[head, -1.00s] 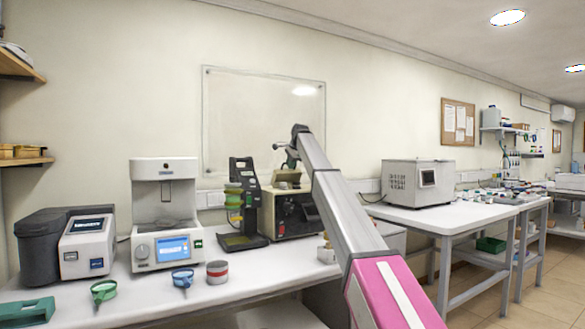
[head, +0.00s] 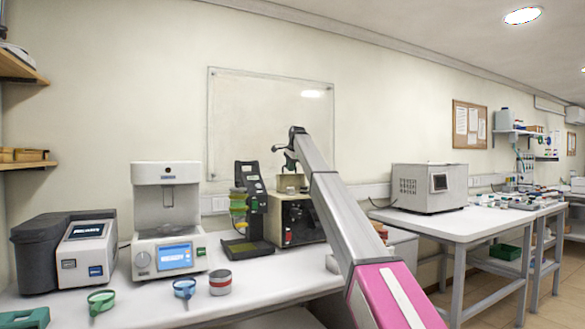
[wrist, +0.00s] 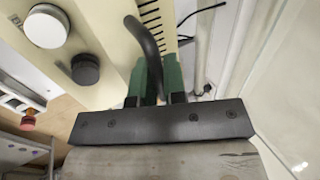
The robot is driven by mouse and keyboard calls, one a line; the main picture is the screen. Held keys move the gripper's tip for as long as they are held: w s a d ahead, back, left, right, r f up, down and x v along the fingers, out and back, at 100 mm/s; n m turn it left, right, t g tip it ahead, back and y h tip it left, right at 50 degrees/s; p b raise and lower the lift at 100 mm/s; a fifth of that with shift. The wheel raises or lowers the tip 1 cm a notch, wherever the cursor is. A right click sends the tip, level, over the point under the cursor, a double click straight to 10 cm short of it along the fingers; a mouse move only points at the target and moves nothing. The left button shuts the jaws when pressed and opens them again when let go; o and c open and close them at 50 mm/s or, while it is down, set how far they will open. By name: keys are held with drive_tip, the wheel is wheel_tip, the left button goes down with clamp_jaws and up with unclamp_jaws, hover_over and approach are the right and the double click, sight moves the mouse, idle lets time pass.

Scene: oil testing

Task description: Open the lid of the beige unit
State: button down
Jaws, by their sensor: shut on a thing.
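The beige unit (head: 299,222) stands on the white bench in the head view, right of the black stand, with a dark front panel. My arm covers its right side. In the wrist view its beige casing (wrist: 108,42) has vent slots, a white knob and a black knob. A black curved handle (wrist: 146,38) passes between the green fingers of my gripper (wrist: 155,78). My gripper is shut on this handle. In the head view my gripper (head: 286,158) is small and dark above the unit's top. The lid's exact angle cannot be told.
A black stand with green parts (head: 248,212) is close on the unit's left. Further left is a white tester (head: 168,225) with a blue screen. A can (head: 220,282) and small coloured cups stand at the bench front. The wall is behind.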

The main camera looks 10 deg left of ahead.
drive_tip(key=shift+w+a+f, duration=0.1)
drive_tip(key=shift+w+a, duration=0.2)
idle(0.4)
drive_tip(key=c, duration=1.5)
unclamp_jaws()
drive_tip(key=v, duration=1)
drive_tip(key=shift+s+d+r, duration=0.15)
drive_tip(key=shift+r, duration=0.2)
drive_tip(key=shift+s, duration=0.1)
